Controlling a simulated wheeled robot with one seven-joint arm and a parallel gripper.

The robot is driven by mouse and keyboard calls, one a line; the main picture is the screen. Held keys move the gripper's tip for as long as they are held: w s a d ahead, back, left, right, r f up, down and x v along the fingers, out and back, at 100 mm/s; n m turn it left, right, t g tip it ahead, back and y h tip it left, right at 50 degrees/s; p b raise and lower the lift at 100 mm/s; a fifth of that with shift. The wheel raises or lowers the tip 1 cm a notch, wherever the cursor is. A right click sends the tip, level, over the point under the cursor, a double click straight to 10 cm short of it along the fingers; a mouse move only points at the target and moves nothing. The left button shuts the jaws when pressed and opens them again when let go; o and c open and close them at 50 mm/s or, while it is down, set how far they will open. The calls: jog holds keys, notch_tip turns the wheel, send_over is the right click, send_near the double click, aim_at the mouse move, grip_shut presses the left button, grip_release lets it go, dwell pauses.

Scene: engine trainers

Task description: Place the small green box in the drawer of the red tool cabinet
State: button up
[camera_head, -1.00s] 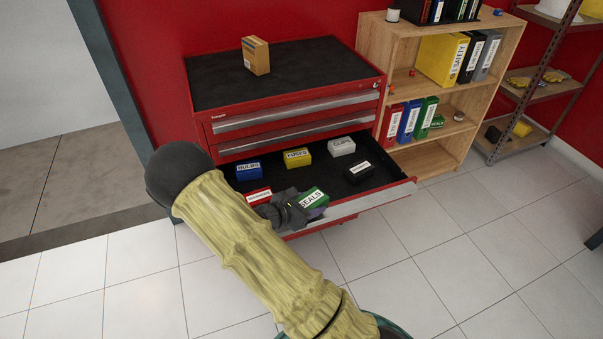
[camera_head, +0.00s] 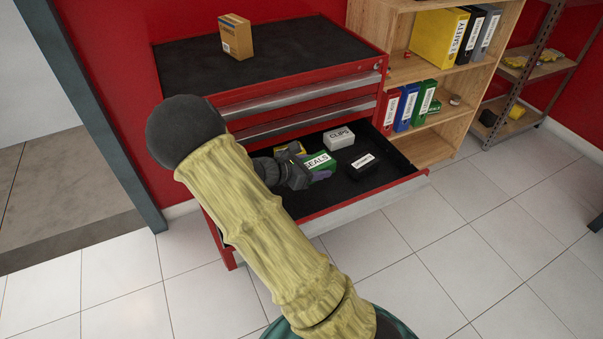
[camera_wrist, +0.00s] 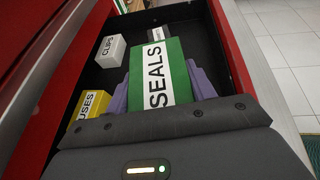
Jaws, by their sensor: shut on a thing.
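The small green box (camera_head: 318,161), labelled SEALS, is held in my gripper (camera_head: 306,172). The box (camera_wrist: 160,75) fills the middle of the wrist view, between the purple fingers of my gripper (camera_wrist: 163,88), which are shut on it. The red tool cabinet (camera_head: 213,219) has its dark-lined drawer (camera_head: 341,184) pulled open. The box is over the drawer area, near the white and yellow boxes. I cannot tell whether it touches the drawer floor. My forearm hides the left part of the drawer.
In the drawer are a white CLIPS box (camera_head: 339,138), a black box (camera_head: 364,165) and a partly hidden yellow FUSES box (camera_head: 291,149). A tan box (camera_head: 236,37) stands on the cabinet top. A wooden shelf (camera_head: 429,68) with binders stands to the right.

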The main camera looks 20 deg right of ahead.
jog(key=shift+f, duration=0.1)
jog(key=b, duration=0.1)
send_over(313, 196)
notch_tip(313, 196, down, 6)
jog(key=shift+s+f, duration=0.1)
jog(key=shift+f+b, duration=0.6)
jog(key=shift+f, duration=1.25)
jog(key=shift+f, duration=0.1)
jog(key=o, duration=1)
jog(key=shift+o, duration=0.2)
